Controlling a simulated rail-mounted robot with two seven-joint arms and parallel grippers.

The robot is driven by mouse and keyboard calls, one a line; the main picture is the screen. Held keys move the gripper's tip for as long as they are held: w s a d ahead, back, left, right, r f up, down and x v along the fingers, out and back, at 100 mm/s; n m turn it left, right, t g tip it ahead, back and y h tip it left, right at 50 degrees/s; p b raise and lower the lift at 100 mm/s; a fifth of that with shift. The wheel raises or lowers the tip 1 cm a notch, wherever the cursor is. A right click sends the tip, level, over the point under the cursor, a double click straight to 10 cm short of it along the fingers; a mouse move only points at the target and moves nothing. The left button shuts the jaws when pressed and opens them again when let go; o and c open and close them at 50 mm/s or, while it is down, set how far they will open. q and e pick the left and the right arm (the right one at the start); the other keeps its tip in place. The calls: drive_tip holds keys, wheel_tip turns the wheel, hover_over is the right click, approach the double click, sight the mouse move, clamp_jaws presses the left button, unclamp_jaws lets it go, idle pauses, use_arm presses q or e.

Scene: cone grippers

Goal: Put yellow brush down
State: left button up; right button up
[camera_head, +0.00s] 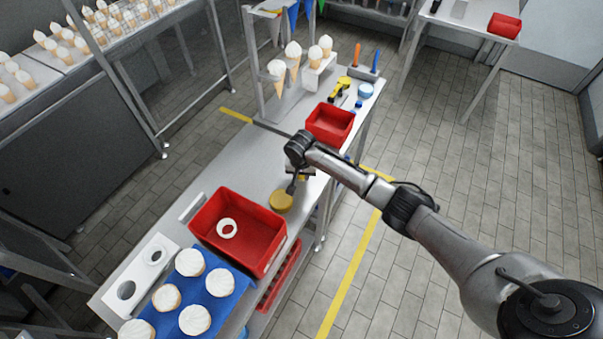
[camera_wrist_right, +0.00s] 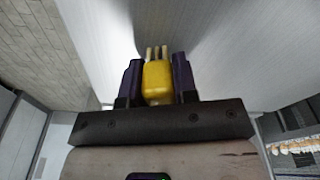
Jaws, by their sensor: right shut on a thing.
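My right gripper (camera_wrist_right: 158,80) is shut on the yellow brush (camera_wrist_right: 157,82), whose yellow body sits between the two dark fingers in the right wrist view. Pale prongs stick out beyond the yellow part. In the head view my right gripper (camera_head: 294,186) is low over the middle of the grey workbench (camera_head: 262,165), and the arm largely hides the brush there. A round yellow thing (camera_head: 281,202) lies on the bench just beside the gripper. I cannot tell whether the brush touches the bench. My left gripper is not in view.
A large red crate (camera_head: 206,217) holding a white ring (camera_head: 227,228) stands nearer on the bench. A smaller red bin (camera_head: 331,122) stands beyond the gripper. A blue tray (camera_head: 226,306) bears several white-topped pieces. Bare bench lies left of the gripper.

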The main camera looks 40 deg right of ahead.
drive_tip(key=o, duration=0.8)
drive_tip(key=shift+f, duration=0.1)
drive_tip(key=shift+o, duration=0.2)
drive_tip(key=shift+r, duration=0.3)
drive_tip(key=r, duration=0.4)
drive_tip(key=r+p, duration=0.1)
drive_tip(key=r, duration=0.2)
drive_tip(key=s+a+r, duration=0.1)
drive_tip(key=r, duration=0.3)
drive_tip(key=shift+r+p, duration=0.3)
drive_tip(key=shift+p, duration=0.05)
